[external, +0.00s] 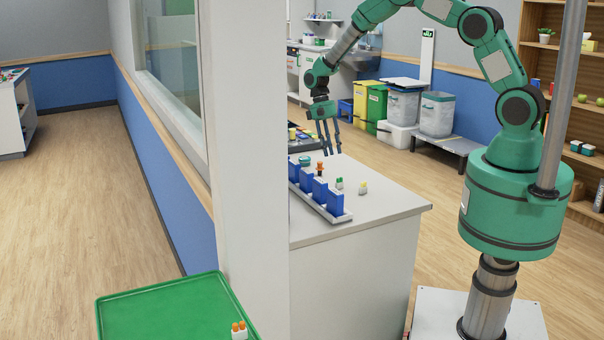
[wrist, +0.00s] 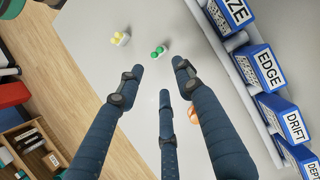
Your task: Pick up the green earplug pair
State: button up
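The green earplug pair (external: 339,183) stands in a small white holder on the white counter (external: 385,207), in front of the blue boxes. In the wrist view the green earplug pair (wrist: 159,51) lies just beyond the fingertips, with clear counter around it. My gripper (external: 332,152) hangs above the counter, fingers pointing down, farther back than the pair. In the wrist view my gripper (wrist: 160,74) has three dark blue fingers spread apart with nothing between them. It is not touching the pair.
A yellow earplug pair (wrist: 119,39) stands close to the green one. An orange object (wrist: 194,115) is partly hidden behind a finger. A row of labelled blue boxes (wrist: 269,68) lines one side. A pillar and wall (external: 245,140) separate off a green tray (external: 160,310) holding an orange pair.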

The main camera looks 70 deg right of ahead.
aim_at(339, 178)
jog(key=x, duration=0.7)
jog(key=shift+b, duration=0.3)
jog(key=shift+s+f, duration=0.1)
jog(key=shift+f, duration=0.1)
jog(key=shift+b+x, duration=0.35)
jog(key=shift+x, duration=2.15)
jog(key=c, duration=0.7)
